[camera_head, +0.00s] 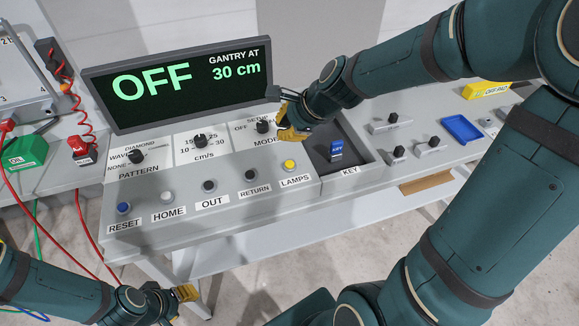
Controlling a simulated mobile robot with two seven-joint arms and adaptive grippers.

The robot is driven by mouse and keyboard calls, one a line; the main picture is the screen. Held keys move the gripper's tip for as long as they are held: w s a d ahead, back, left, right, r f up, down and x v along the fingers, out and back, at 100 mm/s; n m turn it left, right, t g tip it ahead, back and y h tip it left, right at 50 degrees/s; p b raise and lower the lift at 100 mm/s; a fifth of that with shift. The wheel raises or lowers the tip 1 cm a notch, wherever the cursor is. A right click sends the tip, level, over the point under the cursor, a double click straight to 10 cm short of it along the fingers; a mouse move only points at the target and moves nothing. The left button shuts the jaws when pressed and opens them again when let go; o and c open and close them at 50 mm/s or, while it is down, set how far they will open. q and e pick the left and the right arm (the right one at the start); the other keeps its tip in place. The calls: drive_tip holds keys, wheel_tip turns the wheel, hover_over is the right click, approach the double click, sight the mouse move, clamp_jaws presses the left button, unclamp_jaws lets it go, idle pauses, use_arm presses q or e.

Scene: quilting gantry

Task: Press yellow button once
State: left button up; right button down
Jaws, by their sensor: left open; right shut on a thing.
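The yellow button (290,164) is on the front row of the grey control panel, above the label LAMPS. My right gripper (291,134) is just behind the button in the picture, near the MODE knob (262,126). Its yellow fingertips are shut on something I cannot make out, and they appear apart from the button. My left gripper (186,293) is open below the panel's front edge, at the lower left, away from the buttons.
A display (180,85) behind the panel reads OFF and GANTRY AT 30 cm. Blue RESET (124,208), white HOME (167,196), dark OUT (209,186) and dark RETURN (250,175) buttons line the front. A blue key (336,150) stands in a recess right of the yellow button.

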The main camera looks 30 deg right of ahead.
drive_tip(key=b, duration=0.5)
hover_over(290, 165)
drive_tip(key=w, duration=0.2)
wheel_tip(290, 165, down, 6)
drive_tip(key=shift+d+r, duration=0.1)
drive_tip(key=shift+r, duration=0.15)
drive_tip(key=shift+f+b, duration=0.4)
drive_tip(key=shift+f, duration=0.2)
drive_tip(key=shift+f, duration=0.4)
drive_tip(key=shift+f+b, duration=0.45)
idle(0.8)
drive_tip(key=shift+r, duration=0.1)
drive_tip(key=shift+r+p, duration=0.8)
drive_tip(key=shift+p, duration=0.2)
